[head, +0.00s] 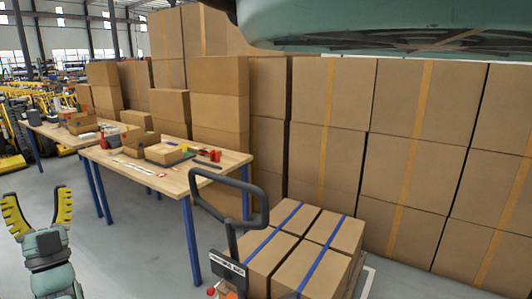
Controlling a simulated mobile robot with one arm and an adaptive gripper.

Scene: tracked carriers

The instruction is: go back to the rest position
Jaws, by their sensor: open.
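My gripper (38,212) is at the lower left of the head view. Its two yellow-and-black fingers point up and stand wide apart, with nothing between them. It is over the grey floor, left of the near wooden table (180,181), and appears apart from it.
Small boxes (163,154) and tools lie on the near table, and a second table (60,134) stands behind it. A pallet jack handle (228,184) rises beside strapped cartons (321,236) at the front. Stacked cartons (332,95) form a wall behind. Bare floor (120,255) lies between gripper and table.

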